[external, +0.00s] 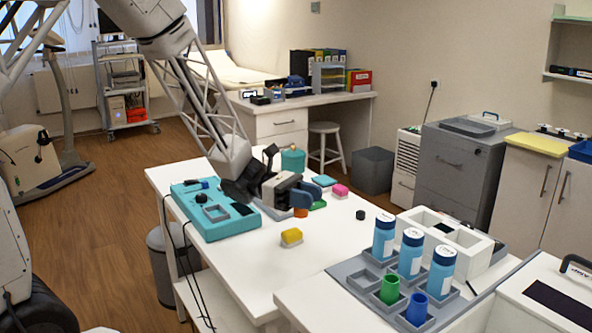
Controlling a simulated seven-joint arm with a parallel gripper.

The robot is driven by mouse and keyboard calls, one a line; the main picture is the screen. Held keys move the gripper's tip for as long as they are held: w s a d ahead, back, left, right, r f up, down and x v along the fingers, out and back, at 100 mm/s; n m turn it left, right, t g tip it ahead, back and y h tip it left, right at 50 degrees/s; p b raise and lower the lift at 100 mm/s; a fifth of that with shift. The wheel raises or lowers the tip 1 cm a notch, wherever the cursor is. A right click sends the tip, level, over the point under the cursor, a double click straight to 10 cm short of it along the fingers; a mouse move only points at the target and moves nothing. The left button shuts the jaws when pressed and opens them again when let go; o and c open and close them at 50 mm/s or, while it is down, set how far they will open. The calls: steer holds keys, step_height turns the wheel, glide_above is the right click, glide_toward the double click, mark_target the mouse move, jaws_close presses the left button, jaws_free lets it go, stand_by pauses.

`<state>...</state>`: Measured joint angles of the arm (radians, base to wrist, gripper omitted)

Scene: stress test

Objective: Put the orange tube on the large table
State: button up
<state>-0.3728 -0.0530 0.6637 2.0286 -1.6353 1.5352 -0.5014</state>
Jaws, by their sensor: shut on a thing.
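My gripper (301,201) is low over the white table (335,245) in the middle of the external view, its dark and blue-grey fingers pointing right. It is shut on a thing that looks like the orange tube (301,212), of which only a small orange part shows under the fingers. The rest of the tube is hidden by the gripper. I cannot tell whether the tube touches the table top.
A teal tray (215,225) lies left of my gripper. A grey rack (372,290) with blue bottles and cups stands front right. The table's front middle is clear.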

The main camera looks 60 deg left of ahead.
steer(key=w+a+f+n+t+y, duration=0.1)
steer(key=w+a+n+t+y, duration=0.25)
steer(key=a, duration=1.35)
steer(key=w+a+n+t+y, duration=0.3)
steer(key=w+a+t, duration=0.15)
steer(key=a, duration=1.15)
steer(key=s+a+n+y, duration=0.2)
steer(key=s+a+y, duration=0.1)
steer(key=a, duration=0.9)
steer(key=s+a+f+n+t+y, duration=0.1)
steer(key=s+a+n+y, duration=0.1)
steer(key=a, duration=1)
steer(key=s+a+f+n+t+y, duration=0.1)
steer(key=s+a+y, duration=0.3)
steer(key=a, duration=0.9)
steer(key=shift+s+n+y, duration=0.35)
steer(key=shift+s+n, duration=0.15)
steer(key=shift+n, duration=0.15)
steer(key=shift+f, duration=3.1)
steer(key=shift+f, duration=0.1)
steer(key=shift+f, duration=1.8)
